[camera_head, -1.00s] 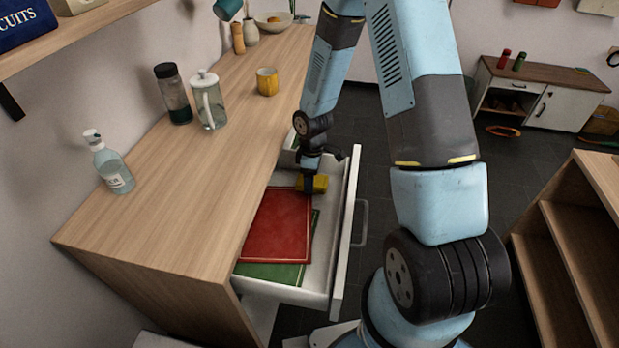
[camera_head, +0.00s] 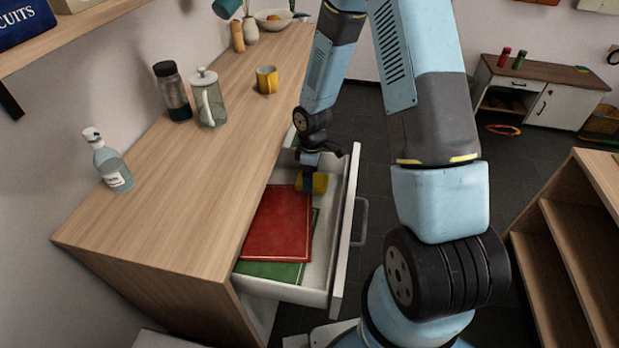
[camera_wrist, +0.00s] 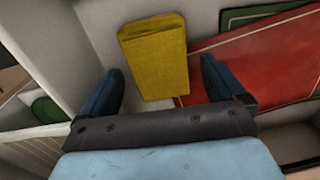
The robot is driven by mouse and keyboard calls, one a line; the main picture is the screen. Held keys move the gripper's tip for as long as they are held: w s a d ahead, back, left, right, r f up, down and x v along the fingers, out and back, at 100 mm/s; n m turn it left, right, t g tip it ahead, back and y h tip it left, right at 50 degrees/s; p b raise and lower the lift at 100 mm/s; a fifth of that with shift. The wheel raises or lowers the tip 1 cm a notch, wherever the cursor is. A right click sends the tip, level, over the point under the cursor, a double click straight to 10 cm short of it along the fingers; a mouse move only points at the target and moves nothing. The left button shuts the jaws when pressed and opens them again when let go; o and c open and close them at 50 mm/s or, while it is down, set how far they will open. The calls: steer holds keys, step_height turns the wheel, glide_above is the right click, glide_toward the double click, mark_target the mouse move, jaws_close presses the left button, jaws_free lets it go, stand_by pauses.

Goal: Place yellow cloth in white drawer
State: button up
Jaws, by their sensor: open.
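The yellow cloth (camera_head: 319,183) is a folded block inside the open white drawer (camera_head: 341,235), towards its far end. In the wrist view the yellow cloth (camera_wrist: 155,58) lies ahead of and between the two spread fingers of my gripper (camera_wrist: 160,85), with clear space on both sides. My gripper (camera_head: 308,182) is open, low inside the drawer beside the cloth. In the head view my fingers partly cover the cloth. Whether the cloth rests flat on the drawer floor or leans is hard to tell.
A red folder (camera_head: 277,224) and a green one (camera_head: 270,272) lie nearer in the drawer. The wooden counter (camera_head: 190,200) holds a bottle (camera_head: 112,168), a dark jar (camera_head: 172,92), a glass pot (camera_head: 208,98) and a yellow mug (camera_head: 267,80). A wooden shelf unit (camera_head: 575,235) stands right.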

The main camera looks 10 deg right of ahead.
steer(key=s+d+r+m+t+h, duration=0.1)
steer(key=d+r+m, duration=0.1)
steer(key=r, duration=1)
steer(key=s+d+r+m+t, duration=0.1)
steer(key=d+r+m, duration=0.1)
steer(key=r, duration=1)
steer(key=s+d+r+m+t, duration=0.2)
steer(key=s+r+m, duration=0.2)
steer(key=s+r, duration=0.5)
steer(key=s+d+r+m+t, duration=0.2)
steer(key=s+r+m, duration=0.3)
steer(key=s+r, duration=0.5)
steer(key=shift+s+d+r+m+y, duration=0.2)
steer(key=shift+s+d+m+y, duration=0.1)
steer(key=shift+s+d, duration=0.6)
steer(key=shift+s+a, duration=0.1)
steer(key=shift+c, duration=0.2)
